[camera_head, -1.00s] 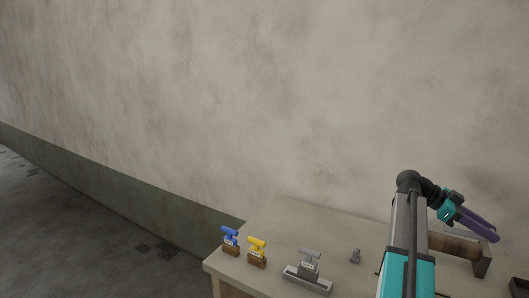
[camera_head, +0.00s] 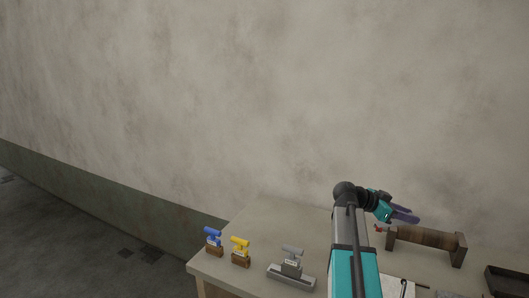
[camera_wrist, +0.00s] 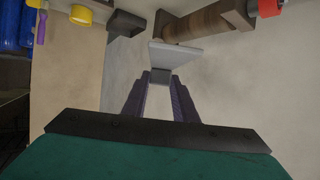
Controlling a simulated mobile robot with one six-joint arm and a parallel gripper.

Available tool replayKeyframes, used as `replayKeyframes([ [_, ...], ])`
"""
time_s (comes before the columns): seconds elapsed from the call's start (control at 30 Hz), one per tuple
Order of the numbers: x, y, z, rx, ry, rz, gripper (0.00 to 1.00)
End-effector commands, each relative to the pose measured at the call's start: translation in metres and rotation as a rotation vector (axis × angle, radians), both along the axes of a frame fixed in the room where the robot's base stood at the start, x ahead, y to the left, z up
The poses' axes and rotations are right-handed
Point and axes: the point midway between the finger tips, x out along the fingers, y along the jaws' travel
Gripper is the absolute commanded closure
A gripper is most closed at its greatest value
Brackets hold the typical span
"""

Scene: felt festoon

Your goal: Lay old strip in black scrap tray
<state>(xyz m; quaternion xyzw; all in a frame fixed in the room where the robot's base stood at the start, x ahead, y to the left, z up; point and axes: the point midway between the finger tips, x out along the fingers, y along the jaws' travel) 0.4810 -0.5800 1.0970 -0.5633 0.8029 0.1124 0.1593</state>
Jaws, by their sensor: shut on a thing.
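My gripper (camera_head: 408,215) is raised over the table in the head view, its purple fingers pointing right. In the wrist view my gripper (camera_wrist: 160,82) is shut on a grey piece, the old strip (camera_wrist: 176,54), whose pale flat part flares out beyond the fingertips. The strip cannot be made out in the head view. The black scrap tray (camera_head: 506,281) is at the lower right edge of the head view, partly cut off, well to the right of my gripper. A dark box-like thing (camera_wrist: 125,22) in the wrist view may be the same tray.
A wooden roller on a stand (camera_head: 428,238) is below and right of my gripper; it also shows in the wrist view (camera_wrist: 200,20). Blue (camera_head: 214,238), yellow (camera_head: 240,248) and grey (camera_head: 291,262) fittings stand along the table's left side. A white sheet (camera_head: 398,287) lies in front.

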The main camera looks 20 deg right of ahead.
Motion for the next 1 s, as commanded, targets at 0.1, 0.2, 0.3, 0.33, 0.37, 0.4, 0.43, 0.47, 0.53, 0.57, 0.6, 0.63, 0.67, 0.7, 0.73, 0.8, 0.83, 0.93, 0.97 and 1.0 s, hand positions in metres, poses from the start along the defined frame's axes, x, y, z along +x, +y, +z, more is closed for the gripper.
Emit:
replayKeyframes([
  [0.1, 0.038, 0.027, -0.010, 0.000, -0.001, 0.151, 0.95],
  [0.2, 0.069, 0.049, -0.017, 0.001, 0.000, 0.274, 0.95],
  [0.3, 0.099, 0.073, -0.023, 0.000, -0.001, 0.396, 0.95],
  [0.33, 0.108, 0.081, -0.025, 0.001, -0.002, 0.432, 0.95],
  [0.37, 0.117, 0.088, -0.026, 0.000, 0.000, 0.469, 0.95],
  [0.4, 0.128, 0.099, -0.027, 0.000, -0.001, 0.516, 0.95],
  [0.43, 0.137, 0.107, -0.029, 0.000, -0.002, 0.552, 0.95],
  [0.47, 0.145, 0.115, -0.030, 0.000, -0.002, 0.587, 0.95],
  [0.53, 0.164, 0.135, -0.032, 0.000, -0.002, 0.669, 0.95],
  [0.57, 0.171, 0.143, -0.032, -0.001, -0.001, 0.704, 0.95],
  [0.6, 0.182, 0.156, -0.033, 0.000, -0.003, 0.750, 0.95],
  [0.63, 0.189, 0.164, -0.033, -0.001, -0.001, 0.784, 0.95],
  [0.67, 0.196, 0.174, -0.034, 0.000, -0.002, 0.818, 0.95],
  [0.7, 0.206, 0.186, -0.034, -0.001, -0.002, 0.864, 0.95],
  [0.73, 0.212, 0.196, -0.035, 0.000, -0.003, 0.897, 0.95],
  [0.8, 0.228, 0.219, -0.034, 0.000, -0.003, 0.975, 0.95],
  [0.83, 0.234, 0.228, -0.034, 0.000, -0.003, 1.008, 0.95],
  [0.93, 0.254, 0.262, -0.033, 0.000, -0.003, 1.116, 0.95],
  [0.97, 0.259, 0.272, -0.033, -0.001, -0.002, 1.146, 0.95],
  [1.0, 0.266, 0.287, -0.032, -0.001, -0.003, 1.189, 0.95],
])
